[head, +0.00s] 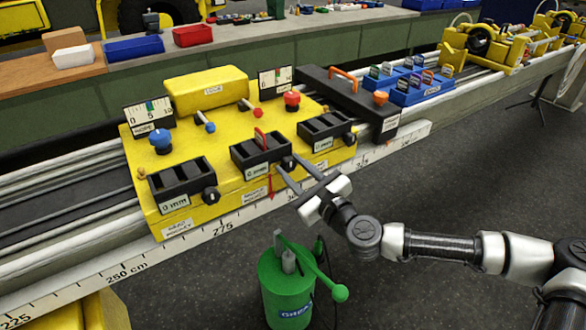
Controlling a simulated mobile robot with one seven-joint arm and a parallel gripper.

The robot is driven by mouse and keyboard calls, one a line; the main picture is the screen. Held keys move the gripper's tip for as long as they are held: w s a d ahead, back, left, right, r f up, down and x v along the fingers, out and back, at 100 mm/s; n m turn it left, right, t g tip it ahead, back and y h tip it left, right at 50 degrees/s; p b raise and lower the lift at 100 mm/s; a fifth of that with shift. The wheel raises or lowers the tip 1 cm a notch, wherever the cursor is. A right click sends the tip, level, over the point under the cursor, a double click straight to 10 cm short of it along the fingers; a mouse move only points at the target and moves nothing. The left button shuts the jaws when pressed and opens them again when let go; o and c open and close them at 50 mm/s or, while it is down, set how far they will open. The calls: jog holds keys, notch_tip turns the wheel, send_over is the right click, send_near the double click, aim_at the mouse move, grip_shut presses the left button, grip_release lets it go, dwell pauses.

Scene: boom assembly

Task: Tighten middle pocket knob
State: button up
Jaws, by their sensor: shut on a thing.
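The middle pocket (261,150) is a black open box on the yellow station, with a label reading 0 mm and a red handle-like piece standing in it. Its small black knob (288,162) is at the pocket's front right corner. My gripper (287,163) reaches in from the lower right, with one finger on each side of this knob, shut on it. The fingers partly hide the knob and the station's front face. The left pocket (182,180) and right pocket (326,127) look empty, each with its own black knob.
A blue knob (161,141) and a red knob (291,100) stand on the station top. A green grease can (286,287) stands below my gripper. A ruler rail (222,229) runs along the front.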

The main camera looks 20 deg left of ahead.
jog(key=shift+m, duration=0.4)
jog(key=o, duration=1)
jog(key=shift+o, duration=0.2)
jog(key=shift+d, duration=0.1)
jog(key=p+v, duration=0.6)
jog(key=v, duration=1.1)
jog(key=shift+s+d, duration=0.1)
